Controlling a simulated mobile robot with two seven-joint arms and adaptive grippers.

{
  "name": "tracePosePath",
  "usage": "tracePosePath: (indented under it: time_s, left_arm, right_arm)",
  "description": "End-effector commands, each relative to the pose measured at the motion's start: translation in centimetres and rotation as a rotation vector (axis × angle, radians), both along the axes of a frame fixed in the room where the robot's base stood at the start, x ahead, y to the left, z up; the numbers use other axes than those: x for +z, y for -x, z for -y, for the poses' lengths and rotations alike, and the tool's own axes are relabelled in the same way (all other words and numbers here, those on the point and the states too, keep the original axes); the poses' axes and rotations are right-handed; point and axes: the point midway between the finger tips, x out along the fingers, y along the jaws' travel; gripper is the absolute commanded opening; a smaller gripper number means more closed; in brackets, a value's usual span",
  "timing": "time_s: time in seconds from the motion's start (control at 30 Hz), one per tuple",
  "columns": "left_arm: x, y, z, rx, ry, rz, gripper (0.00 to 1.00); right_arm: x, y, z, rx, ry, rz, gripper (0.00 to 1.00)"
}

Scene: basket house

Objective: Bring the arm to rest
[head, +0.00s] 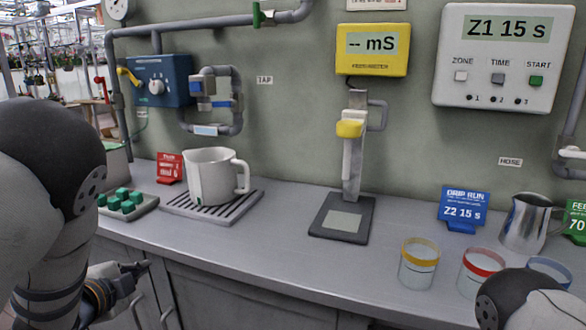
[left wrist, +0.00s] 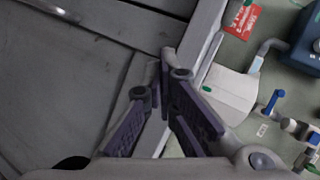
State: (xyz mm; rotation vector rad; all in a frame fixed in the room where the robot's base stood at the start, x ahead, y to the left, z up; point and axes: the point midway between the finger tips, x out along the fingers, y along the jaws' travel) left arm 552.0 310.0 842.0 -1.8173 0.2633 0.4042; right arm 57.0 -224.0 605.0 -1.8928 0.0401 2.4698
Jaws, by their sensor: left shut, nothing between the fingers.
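My left arm comes in from the left in the head view. Its gripper (head: 138,268) is low, in front of the grey cabinet doors and below the counter's front edge. It is shut and empty. In the left wrist view the dark fingers (left wrist: 163,68) come together, with cabinet doors and the counter edge behind them. A rounded part of my right arm shows at the lower right of the head view, but its gripper is outside the picture.
The grey counter (head: 270,240) holds a white jug (head: 208,172) on a slatted drain, a tray of green cubes (head: 124,200), a stand with a yellow top (head: 350,160), banded cups (head: 418,265) and a metal pitcher (head: 525,222). The counter's middle is clear.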

Motion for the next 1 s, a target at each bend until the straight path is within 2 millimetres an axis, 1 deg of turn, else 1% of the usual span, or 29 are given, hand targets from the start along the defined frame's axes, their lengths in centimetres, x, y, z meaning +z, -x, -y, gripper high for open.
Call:
tracePosePath:
  time_s: [0.03,0.07,0.1,0.17,0.2,0.27,0.3,0.37,0.4,0.47,0.5,0.6,0.7,0.73,1.0]
  left_arm:
    - [-3.6,2.6,-0.2,0.069,0.08,-0.092,0.0]
    - [-5.9,4.5,-0.2,0.117,0.131,-0.151,0.0]
    - [-8.8,7.1,-0.1,0.186,0.2,-0.231,0.0]
    - [-12.9,11.5,0.3,0.294,0.296,-0.353,0.0]
    - [-15.3,14.8,0.7,0.374,0.357,-0.435,0.0]
    - [-18.3,19.9,1.5,0.498,0.437,-0.556,0.0]
    - [-20.0,23.5,2.2,0.585,0.486,-0.638,0.0]
    - [-21.8,29.0,3.4,0.72,0.549,-0.753,0.0]
    - [-22.6,32.6,4.2,0.811,0.584,-0.828,0.0]
    - [-23.2,37.5,5.5,0.939,0.621,-0.927,0.0]
    - [-23.2,40.3,6.3,1.016,0.639,-0.983,0.0]
    - [-22.8,45.5,7.9,1.166,0.661,-1.085,0.0]
    - [-22.4,48.1,8.7,1.243,0.666,-1.134,0.0]
    - [-22.3,48.4,8.8,1.254,0.666,-1.141,0.0]
    - [-22.3,48.6,8.8,1.26,0.667,-1.145,0.0]
  right_arm:
    - [0.2,-0.1,0.0,0.0,0.0,0.005,0.0]
    - [0.3,-0.1,0.0,0.0,0.0,0.006,0.0]
    - [0.4,-0.2,0.0,0.0,-0.001,0.008,0.0]
    - [0.5,-0.3,0.0,0.0,0.0,0.012,0.0]
    - [0.6,-0.4,0.0,0.0,0.0,0.015,0.0]
    - [0.7,-0.5,0.0,0.0,0.0,0.02,0.0]
    - [0.8,-0.6,0.0,0.0,0.0,0.023,0.0]
    - [0.9,-0.8,0.0,0.0,-0.001,0.028,0.0]
    - [1.0,-0.9,0.0,0.0,-0.001,0.031,0.0]
    - [1.1,-1.0,0.0,0.0,-0.001,0.035,0.0]
    - [1.2,-1.0,0.0,0.0,0.0,0.037,0.0]
    - [1.3,-1.1,0.0,0.0,0.0,0.041,0.0]
    - [1.3,-1.2,0.0,0.0,0.0,0.042,0.0]
    - [1.3,-1.2,0.0,0.0,0.0,0.042,0.0]
    - [1.3,-1.2,0.0,0.0,0.0,0.042,0.0]
